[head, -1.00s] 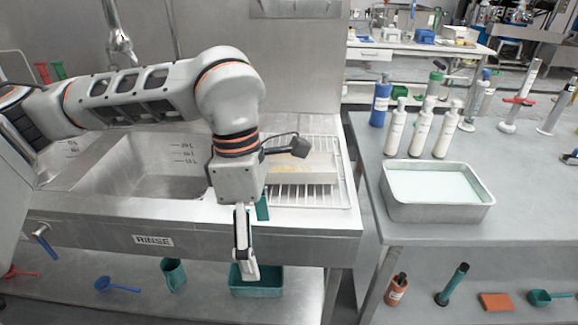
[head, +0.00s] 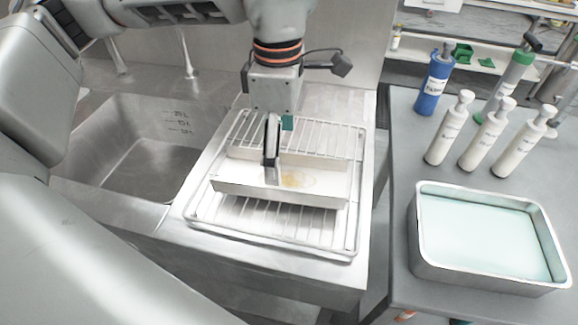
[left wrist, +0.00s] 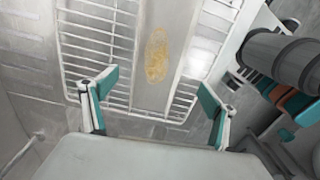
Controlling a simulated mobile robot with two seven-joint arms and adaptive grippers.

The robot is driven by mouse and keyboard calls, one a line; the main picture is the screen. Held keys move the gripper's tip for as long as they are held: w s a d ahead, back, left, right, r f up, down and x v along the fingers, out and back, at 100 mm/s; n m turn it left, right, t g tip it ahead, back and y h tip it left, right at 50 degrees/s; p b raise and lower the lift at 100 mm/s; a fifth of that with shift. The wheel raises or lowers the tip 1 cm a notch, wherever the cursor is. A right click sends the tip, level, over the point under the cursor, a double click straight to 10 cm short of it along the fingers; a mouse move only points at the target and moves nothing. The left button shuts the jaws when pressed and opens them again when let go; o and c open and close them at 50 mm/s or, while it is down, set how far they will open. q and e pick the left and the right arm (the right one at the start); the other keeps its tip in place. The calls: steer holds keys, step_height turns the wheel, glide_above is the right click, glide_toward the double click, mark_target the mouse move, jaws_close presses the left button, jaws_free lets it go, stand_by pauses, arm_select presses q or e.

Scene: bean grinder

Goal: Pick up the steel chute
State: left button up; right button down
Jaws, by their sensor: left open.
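The steel chute (head: 312,183) is a pale, shallow channel with raised sides and a yellow-brown stain on its floor. It lies across the wire rack (head: 345,235) beside the sink. My left gripper (head: 272,178) points down over the chute's middle, and its near finger hides part of it. In the left wrist view the chute (left wrist: 156,60) runs between the two teal-padded fingers of my left gripper (left wrist: 156,92). The fingers are spread wide, one on each side, with nothing held. I cannot tell how far the fingertips are above the chute. My right gripper is not in view.
The sink basin (head: 145,150) is left of the rack. On the right-hand table stand a metal tray of pale liquid (head: 485,235), a blue bottle (head: 434,82) and several white bottles (head: 485,138). The rack around the chute is clear.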

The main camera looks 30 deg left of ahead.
mark_target(282, 181)
arm_select(q)
steer(key=shift+s+f, duration=0.15)
steer(key=shift+f, duration=0.8)
steer(key=f, duration=0.3)
steer(key=f+b, duration=0.1)
steer(key=f, duration=0.1)
steer(key=shift+w+a+f, duration=0.15)
steer(key=shift+w, duration=0.2)
steer(key=c, duration=1.5)
